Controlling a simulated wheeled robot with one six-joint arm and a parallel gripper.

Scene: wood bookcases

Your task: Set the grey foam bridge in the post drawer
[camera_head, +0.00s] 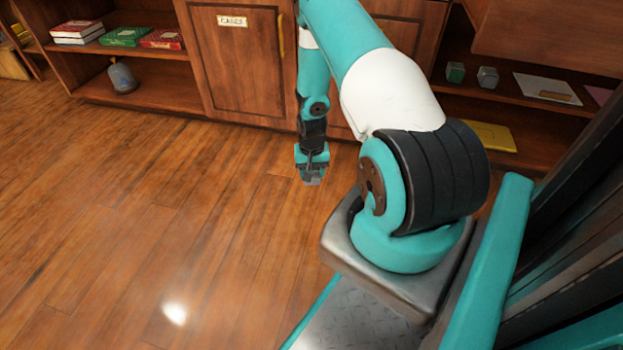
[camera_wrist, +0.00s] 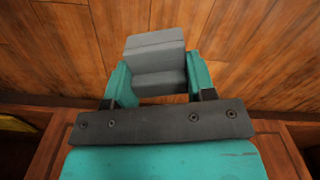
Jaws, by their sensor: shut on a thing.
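My gripper (camera_head: 313,172) points down above the wood floor, in front of the bookcase doors. It is shut on the grey foam bridge (camera_wrist: 155,52), which sits between the two teal fingers (camera_wrist: 156,88) in the wrist view. In the head view the bridge (camera_head: 312,181) is a small grey piece at the fingertips. No drawer marked for post can be made out in either view.
A cabinet door labelled "CABLES" (camera_head: 232,21) has a yellow handle. Left shelves hold boxes (camera_head: 124,37) and a grey-blue bottle-like thing (camera_head: 122,77). Right shelves hold a green cube (camera_head: 455,72), a grey cube (camera_head: 488,77) and a yellow folder (camera_head: 490,137). The left floor is clear.

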